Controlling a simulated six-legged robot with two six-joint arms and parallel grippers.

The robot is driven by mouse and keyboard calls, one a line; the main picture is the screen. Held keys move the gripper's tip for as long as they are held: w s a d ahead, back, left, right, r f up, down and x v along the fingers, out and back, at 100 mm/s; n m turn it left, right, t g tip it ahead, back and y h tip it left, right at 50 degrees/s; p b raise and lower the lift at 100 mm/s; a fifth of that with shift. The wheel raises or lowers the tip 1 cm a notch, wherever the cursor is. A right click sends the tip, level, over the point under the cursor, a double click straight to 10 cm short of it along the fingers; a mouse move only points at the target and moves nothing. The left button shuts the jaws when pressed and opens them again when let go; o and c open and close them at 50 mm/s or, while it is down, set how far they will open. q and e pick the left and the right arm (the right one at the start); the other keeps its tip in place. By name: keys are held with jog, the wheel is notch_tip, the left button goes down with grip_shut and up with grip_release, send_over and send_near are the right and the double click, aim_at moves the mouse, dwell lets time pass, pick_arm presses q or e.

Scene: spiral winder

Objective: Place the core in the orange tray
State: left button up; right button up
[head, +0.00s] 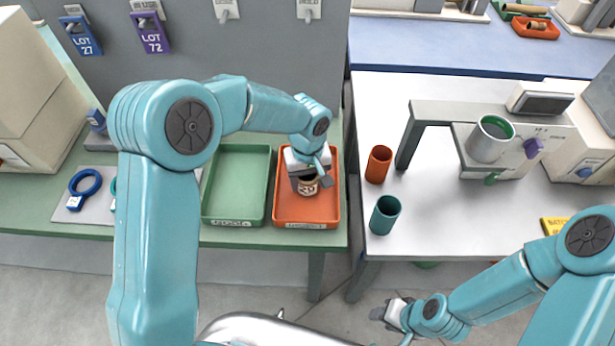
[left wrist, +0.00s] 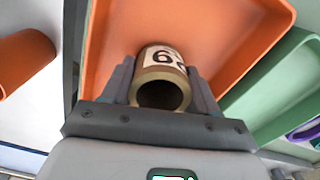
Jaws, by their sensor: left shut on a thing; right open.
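The core (head: 308,186) is a short tan tube with a pale label and dark markings. It also shows end-on in the left wrist view (left wrist: 163,75), between the two jaws. My left gripper (head: 306,177) is shut on it, over the orange tray (head: 307,213). I cannot tell whether the core touches the tray floor. The orange tray also fills much of the left wrist view (left wrist: 215,30). My right gripper (head: 393,318) is open and empty, low in front of the white table.
A green tray (head: 237,182) stands left of the orange one. An orange-brown tube (head: 378,164) and a teal tube (head: 384,215) stand on the white table (head: 430,235). A machine with a metal cylinder (head: 490,140) stands further right. A gap separates the two tables.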

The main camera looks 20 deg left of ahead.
pick_arm(q)
jog(key=shift+f, duration=0.15)
jog(key=o, duration=1.1)
notch_tip(320, 180, up, 12)
jog(key=shift+r+b, duration=0.25)
jog(key=shift+b, duration=0.05)
jog(key=shift+s, duration=0.1)
